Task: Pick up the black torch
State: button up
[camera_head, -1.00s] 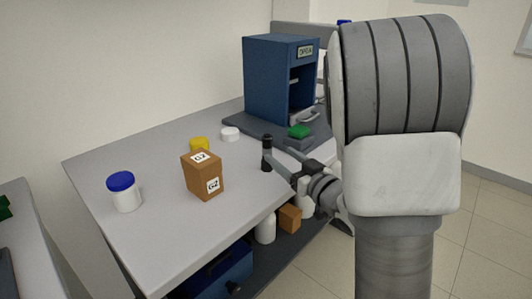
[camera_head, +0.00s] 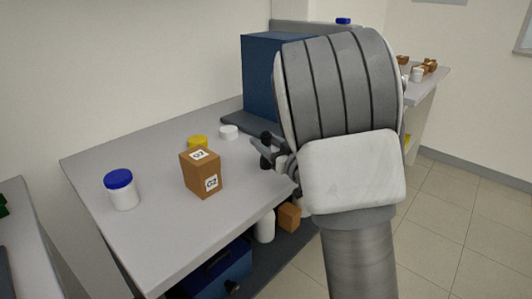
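The black torch (camera_head: 266,164) stands upright on the grey bench top, near its right edge. Its top shows above my gripper (camera_head: 267,150) and its lower part shows below. My gripper is at the torch, with one dark finger crossing in front of its middle. The other finger is mostly hidden, so I cannot tell whether the fingers touch the torch or are closed on it.
A brown box marked G2 (camera_head: 201,174), a white jar with a blue lid (camera_head: 122,190), a yellow-lidded item (camera_head: 198,142) and a white lid (camera_head: 228,132) stand on the bench (camera_head: 150,240). A blue machine (camera_head: 262,75) stands behind, partly hidden by my arm.

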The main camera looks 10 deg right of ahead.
grip_shut()
